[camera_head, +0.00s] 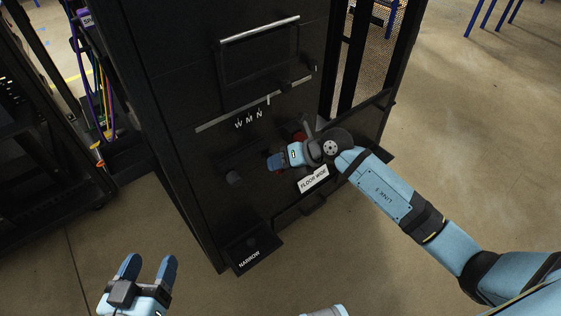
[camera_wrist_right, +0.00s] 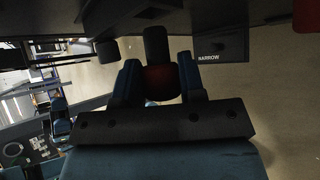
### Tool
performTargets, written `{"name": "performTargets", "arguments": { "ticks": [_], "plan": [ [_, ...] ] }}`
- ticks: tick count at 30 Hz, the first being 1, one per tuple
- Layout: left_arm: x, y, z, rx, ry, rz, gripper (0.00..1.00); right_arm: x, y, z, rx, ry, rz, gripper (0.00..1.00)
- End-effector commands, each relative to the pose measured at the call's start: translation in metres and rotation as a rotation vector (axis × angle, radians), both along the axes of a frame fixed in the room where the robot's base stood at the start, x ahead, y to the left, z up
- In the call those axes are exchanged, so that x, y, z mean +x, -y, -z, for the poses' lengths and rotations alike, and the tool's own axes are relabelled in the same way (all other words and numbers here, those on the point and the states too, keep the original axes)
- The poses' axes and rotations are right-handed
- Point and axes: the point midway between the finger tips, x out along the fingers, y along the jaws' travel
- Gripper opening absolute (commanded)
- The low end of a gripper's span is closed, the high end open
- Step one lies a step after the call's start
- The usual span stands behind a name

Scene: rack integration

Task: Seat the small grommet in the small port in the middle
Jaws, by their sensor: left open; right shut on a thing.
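My right gripper (camera_head: 276,161) is at the front of the black rack panel, fingers pointing left in the head view. In the right wrist view its fingers (camera_wrist_right: 160,88) are closed around a dark red, rounded piece (camera_wrist_right: 160,82), seemingly the grommet. A black cylinder (camera_wrist_right: 155,42) stands just beyond the red piece; I cannot tell whether they touch or whether it is the middle port. My left gripper (camera_head: 147,270) is open and empty, low at the left, away from the rack.
A black knob (camera_head: 233,177) sticks out of the panel left of my right gripper. The letters "W M N" (camera_head: 248,119) are above. A "FLOOR WIDE" label (camera_head: 313,179) and a "NARROW" tray (camera_head: 252,252) are below. Cables (camera_head: 100,100) hang at the left.

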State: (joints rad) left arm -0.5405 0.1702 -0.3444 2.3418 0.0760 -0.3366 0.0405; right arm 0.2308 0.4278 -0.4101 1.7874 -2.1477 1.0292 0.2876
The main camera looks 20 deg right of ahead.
Motion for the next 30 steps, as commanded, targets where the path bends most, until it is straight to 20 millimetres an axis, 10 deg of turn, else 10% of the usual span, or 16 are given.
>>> {"name": "performTargets", "arguments": {
  "ticks": [30],
  "plan": [
    [-0.0002, -0.0001, -0.0073, 0.000, -0.001, 0.000, 0.66, -0.0002, -0.0003, 0.0001, 0.000, 0.000, 0.000, 0.08]
  ]
}}
